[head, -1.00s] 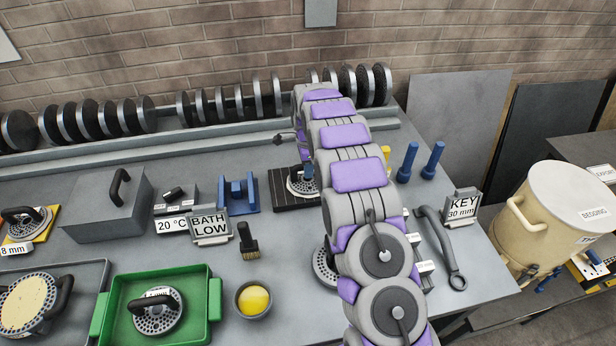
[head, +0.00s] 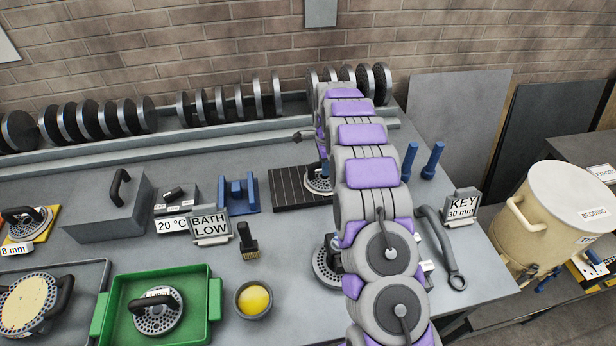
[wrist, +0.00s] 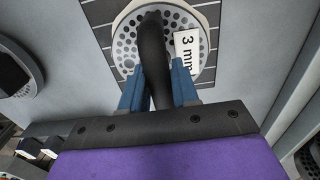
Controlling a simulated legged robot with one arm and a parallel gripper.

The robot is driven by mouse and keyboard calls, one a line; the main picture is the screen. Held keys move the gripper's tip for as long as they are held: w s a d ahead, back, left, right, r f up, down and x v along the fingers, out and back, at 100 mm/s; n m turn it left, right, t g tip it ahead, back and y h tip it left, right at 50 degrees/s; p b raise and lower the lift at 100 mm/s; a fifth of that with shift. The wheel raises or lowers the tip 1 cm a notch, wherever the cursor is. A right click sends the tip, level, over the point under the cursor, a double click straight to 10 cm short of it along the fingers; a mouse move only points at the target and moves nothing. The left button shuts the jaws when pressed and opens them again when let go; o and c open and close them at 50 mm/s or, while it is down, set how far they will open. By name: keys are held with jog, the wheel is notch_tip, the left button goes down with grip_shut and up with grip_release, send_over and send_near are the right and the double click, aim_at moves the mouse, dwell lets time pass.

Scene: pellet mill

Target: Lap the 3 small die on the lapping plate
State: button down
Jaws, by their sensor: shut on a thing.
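The lapping plate (head: 291,189) is a dark grooved slab near the middle of the bench. A perforated round die (head: 319,184) lies on its right part, partly hidden behind my arm. In the wrist view this die (wrist: 124,48) has a black handle and a white tag reading "3 mm". The plate (wrist: 100,12) shows beneath it with its grooves. My gripper (wrist: 158,88) has blue fingers and is shut on the black handle of the die. In the head view the fingers are mostly hidden by my arm.
Another handled die (head: 325,262) stands nearer, partly behind my arm.

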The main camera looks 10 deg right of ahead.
dwell(0.3)
jog(key=shift+a, duration=5.2)
jog(key=shift+d, duration=0.1)
jog(key=shift+d, duration=5.15)
jog(key=shift+a, duration=0.15)
jog(key=shift+a, duration=5.1)
jog(key=shift+d, duration=0.15)
jog(key=shift+d, duration=5.1)
